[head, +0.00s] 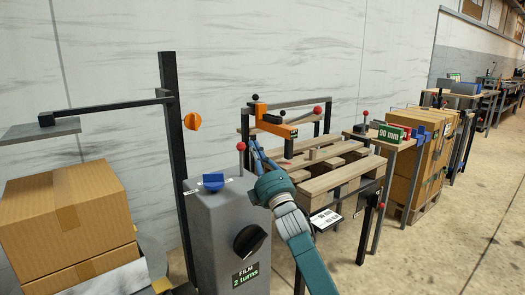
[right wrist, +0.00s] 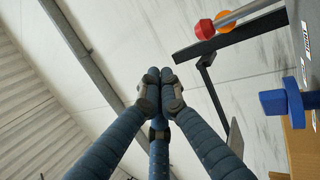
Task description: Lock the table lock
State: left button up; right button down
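I cannot tell for certain which part is the table lock. A slatted wooden pallet table (head: 325,172) stands in the middle of the head view. An orange clamp-like bar (head: 275,124) with a black knob sits at its back left, and a red-tipped lever (head: 317,111) is beside it. My right gripper (head: 257,148) is in front of the table's left side, near a red ball-tipped lever (head: 241,147) on the grey control post. In the right wrist view the fingers (right wrist: 163,76) meet with nothing visible between them. My left gripper is not in view.
The grey control post (head: 208,232) carries a blue knob (head: 213,180) and a black knob (head: 250,239). An orange knob (head: 192,121) is beside the dark upright. Cardboard boxes (head: 70,205) are stacked at left, more (head: 405,180) stand at right. The floor at right is free.

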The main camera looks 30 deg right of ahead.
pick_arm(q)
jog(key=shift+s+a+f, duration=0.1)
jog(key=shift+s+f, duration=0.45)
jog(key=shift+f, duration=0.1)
pick_arm(e)
jog(key=s, duration=0.3)
jog(key=s+r, duration=0.1)
jog(key=shift+s+a+r, duration=0.1)
jog(key=shift+s+a, duration=0.15)
jog(key=shift+s, duration=0.15)
jog(key=shift+r, duration=0.1)
